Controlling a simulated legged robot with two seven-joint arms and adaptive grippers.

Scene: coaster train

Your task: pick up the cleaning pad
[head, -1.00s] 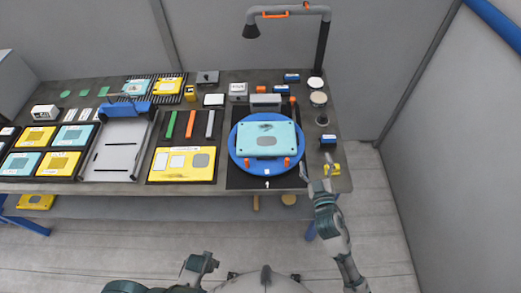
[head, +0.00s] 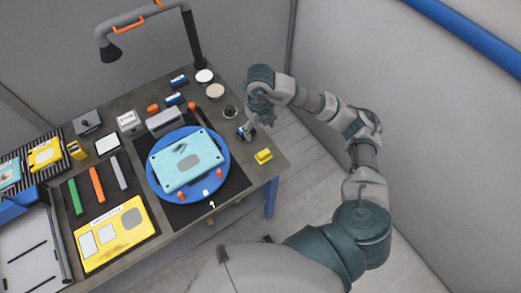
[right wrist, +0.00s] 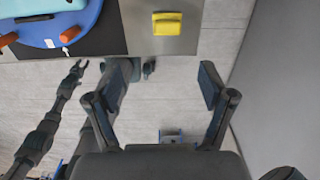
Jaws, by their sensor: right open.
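A small yellow block (head: 263,156) lies near the right front corner of the table; it looks like the cleaning pad, though its make is too small to tell. In the right wrist view the yellow block (right wrist: 167,23) sits at the top, beyond my fingertips. In the right wrist view my right gripper (right wrist: 162,88) is open and empty. My left gripper (right wrist: 76,68) shows small at the left; its jaw state is unclear.
A blue turntable (head: 217,187) holding a teal panel (head: 180,178) stands left of the yellow block. Dark and pale round pots (head: 215,91) stand behind it. A lamp (head: 110,52) overhangs the back. The grey wall (head: 440,120) rises right of the table.

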